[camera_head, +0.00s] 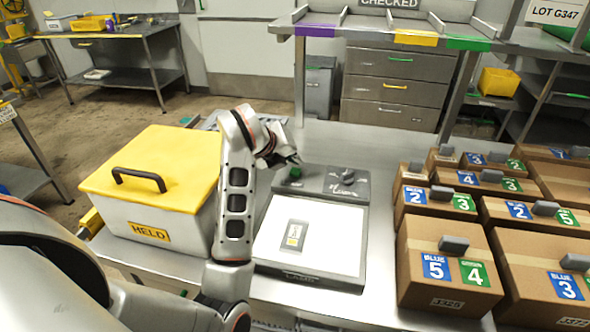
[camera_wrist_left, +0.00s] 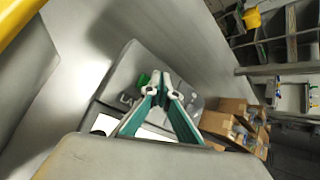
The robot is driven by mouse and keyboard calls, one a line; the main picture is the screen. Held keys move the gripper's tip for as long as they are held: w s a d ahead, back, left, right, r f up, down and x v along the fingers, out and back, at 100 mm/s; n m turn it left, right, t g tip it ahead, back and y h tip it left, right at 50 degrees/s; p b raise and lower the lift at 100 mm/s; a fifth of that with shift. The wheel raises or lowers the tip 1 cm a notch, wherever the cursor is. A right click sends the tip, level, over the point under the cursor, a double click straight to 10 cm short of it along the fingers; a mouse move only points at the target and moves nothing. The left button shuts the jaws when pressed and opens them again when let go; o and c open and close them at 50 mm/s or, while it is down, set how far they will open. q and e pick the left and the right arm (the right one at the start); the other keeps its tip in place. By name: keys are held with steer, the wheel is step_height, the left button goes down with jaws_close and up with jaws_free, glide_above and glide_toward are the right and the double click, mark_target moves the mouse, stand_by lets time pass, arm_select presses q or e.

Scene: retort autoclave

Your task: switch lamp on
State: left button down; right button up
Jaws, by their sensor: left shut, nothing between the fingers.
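The lamp is a grey light box with a white panel (camera_head: 335,243) and a raised grey control strip (camera_head: 325,183) at its back. A green button (camera_head: 295,172) sits at the left of the strip, and a dark control (camera_head: 347,177) sits to its right. My left gripper (camera_head: 291,160) is shut and empty, with its tips above and close to the green button. In the left wrist view the shut fingertips (camera_wrist_left: 162,84) appear beside the green button (camera_wrist_left: 143,79); I cannot tell whether they touch it. My right gripper is not in view.
A white bin with a yellow lid (camera_head: 158,166) marked HELD stands left of the lamp. Several brown boxes (camera_head: 445,262) with blue and green labels stand on the right. A metal shelf (camera_head: 380,30) runs behind. Bare steel table (camera_head: 375,150) lies behind the lamp.

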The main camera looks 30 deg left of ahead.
mark_target(294, 172)
arm_select(q)
step_height(294, 172, up, 2)
steer(key=shift+r+p, duration=0.1)
steer(key=shift+p, duration=0.65)
step_height(294, 172, up, 4)
steer(key=p, duration=0.3)
